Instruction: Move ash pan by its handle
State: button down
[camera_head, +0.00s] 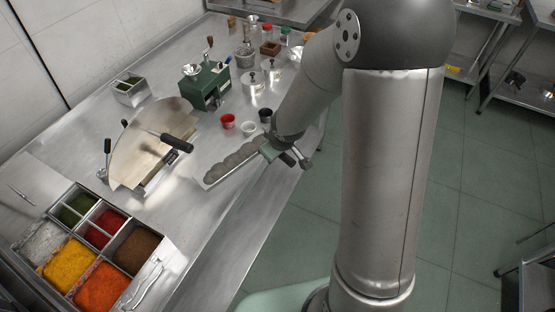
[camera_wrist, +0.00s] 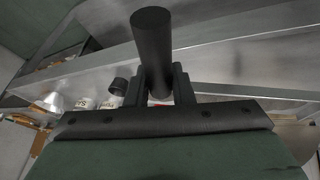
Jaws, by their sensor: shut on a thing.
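The ash pan (camera_head: 236,174) is a long narrow metal tray filled with grey-brown lumps, near the right edge of the steel table. My gripper (camera_head: 286,156) is at its right end, over the table edge. In the wrist view, my gripper (camera_wrist: 162,88) is shut with its two fingers around a dark cylindrical handle (camera_wrist: 152,40), which sticks up between them. The pan's tray itself is not clearly made out in the wrist view. I cannot tell whether the pan touches the table.
A red cup (camera_head: 228,121), a white cup (camera_head: 249,128) and a black cup (camera_head: 265,116) stand just behind the pan. A green grinder (camera_head: 207,86) is further back. A wide metal peel-like sheet (camera_head: 150,150) lies left. A spice box (camera_head: 95,250) stands at front left.

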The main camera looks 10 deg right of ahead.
jog(key=a+f+n+y, duration=0.1)
jog(key=n, duration=0.1)
jog(key=a+f+n+b, duration=0.1)
jog(key=f+n, duration=0.1)
jog(key=shift+s+g+y, duration=0.1)
jog(key=shift+g+y, duration=0.2)
jog(key=shift+y, duration=0.1)
jog(key=shift+d+r+p, duration=0.1)
jog(key=shift+r+p, duration=0.05)
jog(key=shift+p, duration=0.35)
